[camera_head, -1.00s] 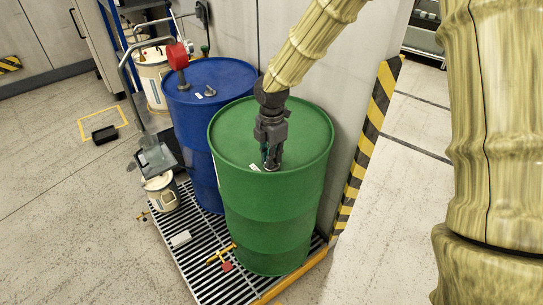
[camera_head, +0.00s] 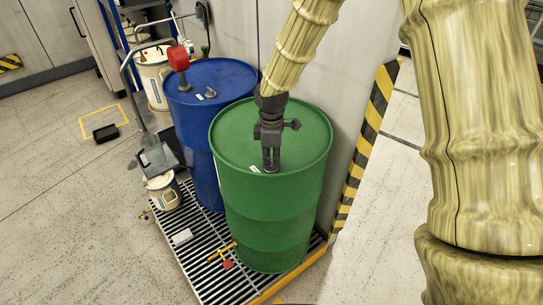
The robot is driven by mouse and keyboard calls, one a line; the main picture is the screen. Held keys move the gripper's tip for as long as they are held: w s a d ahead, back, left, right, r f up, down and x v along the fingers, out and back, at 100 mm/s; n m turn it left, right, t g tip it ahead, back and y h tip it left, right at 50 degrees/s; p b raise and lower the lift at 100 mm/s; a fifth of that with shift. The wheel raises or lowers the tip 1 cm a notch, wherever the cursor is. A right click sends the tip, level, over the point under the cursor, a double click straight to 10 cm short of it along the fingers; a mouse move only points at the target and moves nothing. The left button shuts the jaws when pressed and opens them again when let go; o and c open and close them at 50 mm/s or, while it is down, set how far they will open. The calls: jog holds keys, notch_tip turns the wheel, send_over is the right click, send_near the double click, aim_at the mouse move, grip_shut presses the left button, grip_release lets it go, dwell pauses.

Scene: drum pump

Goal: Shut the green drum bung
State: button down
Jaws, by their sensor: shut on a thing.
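The green drum (camera_head: 268,215) stands upright on a grated pallet, its lid facing up. My gripper (camera_head: 271,168) points down at the front part of the lid and is shut on the drum's bung (camera_head: 271,170), a small dark piece mostly hidden by the fingers. How far the bung is turned in cannot be seen. A small white label (camera_head: 254,169) lies on the lid just left of the fingertips.
A blue drum (camera_head: 205,110) with a red-topped pump (camera_head: 177,58) stands close behind to the left. A striped wall edge (camera_head: 365,140) is close on the right. A hand truck (camera_head: 153,150) and a small pail (camera_head: 163,192) stand left of the grating (camera_head: 190,265).

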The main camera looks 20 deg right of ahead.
aim_at(271, 161)
jog(key=m+p, duration=0.1)
jog(key=m, duration=0.4)
jog(key=shift+r+m, duration=0.1)
jog(key=shift+m, duration=0.2)
jog(key=shift+w+m+p, duration=0.1)
jog(key=shift+m+p, duration=0.3)
jog(key=shift+m, duration=1.8)
jog(key=c, duration=1.5)
grip_release()
jog(key=shift+c, duration=0.2)
notch_tip(271, 161, up, 12)
